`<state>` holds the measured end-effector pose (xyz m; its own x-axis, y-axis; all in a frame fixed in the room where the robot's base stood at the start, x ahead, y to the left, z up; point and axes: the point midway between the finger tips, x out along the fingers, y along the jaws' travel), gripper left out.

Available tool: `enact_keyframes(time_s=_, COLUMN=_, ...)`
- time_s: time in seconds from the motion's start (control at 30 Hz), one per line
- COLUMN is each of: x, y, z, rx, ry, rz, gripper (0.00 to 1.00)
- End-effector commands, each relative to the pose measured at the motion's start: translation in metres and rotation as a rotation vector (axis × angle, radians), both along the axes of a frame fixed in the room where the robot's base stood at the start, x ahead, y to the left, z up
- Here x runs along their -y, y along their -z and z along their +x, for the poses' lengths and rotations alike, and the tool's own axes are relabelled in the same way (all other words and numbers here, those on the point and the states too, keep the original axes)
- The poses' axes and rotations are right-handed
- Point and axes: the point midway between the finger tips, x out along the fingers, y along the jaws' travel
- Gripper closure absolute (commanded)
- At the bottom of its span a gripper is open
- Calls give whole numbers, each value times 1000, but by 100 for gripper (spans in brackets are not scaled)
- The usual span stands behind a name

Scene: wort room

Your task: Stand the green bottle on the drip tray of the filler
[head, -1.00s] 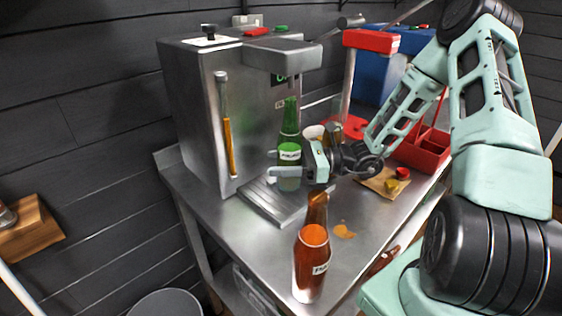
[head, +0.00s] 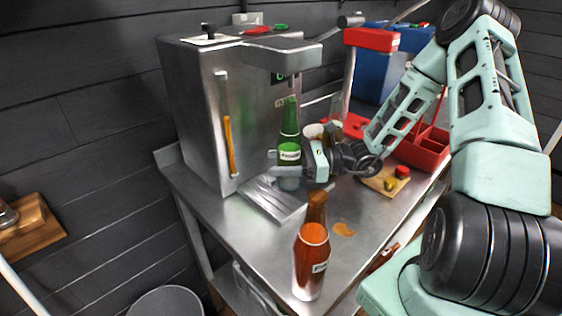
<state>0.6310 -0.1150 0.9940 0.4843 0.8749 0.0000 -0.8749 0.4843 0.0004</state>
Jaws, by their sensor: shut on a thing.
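The green bottle (head: 289,130) stands upright in my gripper (head: 287,171), with a pale label on its body. My gripper is shut around its lower part. The bottle is at the drip tray (head: 266,199), a ridged metal plate in front of the filler (head: 202,110), under the filler's overhanging head (head: 283,57). My fingers hide part of the bottle's base, so I cannot tell if it touches the tray.
A brown bottle (head: 311,262) stands at the table's front edge, near an orange spill (head: 343,230). A cutting board (head: 379,184) with small caps and a red crate (head: 427,146) lie to the right. A red capper (head: 370,40) stands behind.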

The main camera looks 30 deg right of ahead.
Motion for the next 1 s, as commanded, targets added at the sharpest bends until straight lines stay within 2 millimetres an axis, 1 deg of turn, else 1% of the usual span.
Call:
enact_keyframes(time_s=0.47, x=0, y=0, z=0, rx=1, ry=-1, rz=0, gripper=85)
enact_keyframes(time_s=0.5, x=0, y=0, z=0, rx=1, ry=-1, rz=0, gripper=39)
enact_keyframes(time_s=0.57, x=0, y=0, z=0, rx=1, ry=-1, rz=0, gripper=22)
enact_keyframes(time_s=0.87, x=0, y=0, z=0, rx=0, ry=0, rz=-1, gripper=22)
enact_keyframes(time_s=1.0, x=0, y=-11, z=0, rx=3, ry=0, rz=-4, gripper=22)
